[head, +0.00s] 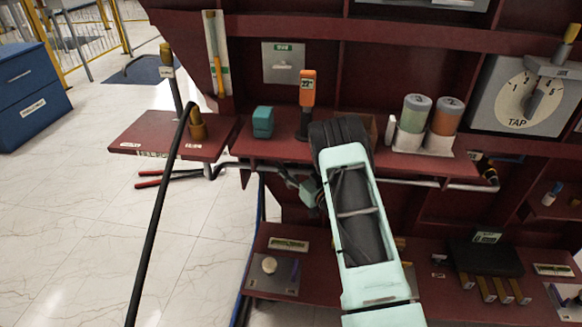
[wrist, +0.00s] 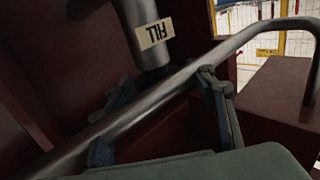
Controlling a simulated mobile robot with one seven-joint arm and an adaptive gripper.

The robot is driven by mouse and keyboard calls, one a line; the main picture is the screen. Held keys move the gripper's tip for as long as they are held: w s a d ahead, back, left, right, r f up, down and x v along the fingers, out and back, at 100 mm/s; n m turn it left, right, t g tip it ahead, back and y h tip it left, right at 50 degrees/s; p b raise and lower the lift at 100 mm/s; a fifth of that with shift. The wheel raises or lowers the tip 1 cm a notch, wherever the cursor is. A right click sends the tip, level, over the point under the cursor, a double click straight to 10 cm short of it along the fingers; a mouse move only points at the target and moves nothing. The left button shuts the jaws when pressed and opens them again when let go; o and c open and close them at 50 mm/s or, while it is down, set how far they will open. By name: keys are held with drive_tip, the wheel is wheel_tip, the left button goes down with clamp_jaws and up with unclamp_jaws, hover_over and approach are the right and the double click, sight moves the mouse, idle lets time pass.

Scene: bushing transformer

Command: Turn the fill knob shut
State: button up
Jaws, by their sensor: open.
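In the wrist view a grey metal cylinder (wrist: 137,24) carries a pale FILL label (wrist: 155,34), which appears upside down. It stands at the top, beyond my gripper (wrist: 156,114). No knob shape can be made out clearly there.
The red shelf (head: 262,149) holds a teal box (head: 263,121), an orange device (head: 307,88) and two canisters (head: 413,113). A TAP dial (head: 520,95) is at the right. A black hose (head: 160,205) hangs at the left.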

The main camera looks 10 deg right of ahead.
drive_tip(key=shift+w, duration=0.15)
drive_tip(key=shift+c, duration=0.5)
drive_tip(key=c, duration=1.1)
drive_tip(key=shift+o, duration=0.2)
drive_tip(key=shift+a, duration=0.1)
drive_tip(key=shift+m+h, duration=0.3)
drive_tip(key=m+t+h, duration=0.1)
drive_tip(key=m+h, duration=0.2)
drive_tip(key=h, duration=0.2)
drive_tip(key=shift+a, duration=0.1)
drive_tip(key=m+h, duration=0.2)
drive_tip(key=h, duration=0.2)
drive_tip(key=m+g+h, duration=0.1)
drive_tip(key=m+h, duration=0.2)
drive_tip(key=h, duration=0.1)
drive_tip(key=shift+a+m, duration=0.1)
drive_tip(key=shift+m, duration=0.2)
drive_tip(key=m+g+h, duration=0.2)
drive_tip(key=h, duration=0.1)
drive_tip(key=m+g+h, duration=0.2)
drive_tip(key=h, duration=0.1)
drive_tip(key=shift+m, duration=0.4)
drive_tip(key=shift+d+m+g+h, duration=0.2)
drive_tip(key=shift+m+g+h, duration=1.2)
drive_tip(key=shift+g, duration=0.4)
drive_tip(key=shift+r+m+g+h, duration=0.1)
drive_tip(key=shift+m+g+h, duration=0.25)
drive_tip(key=shift+g, duration=0.25)
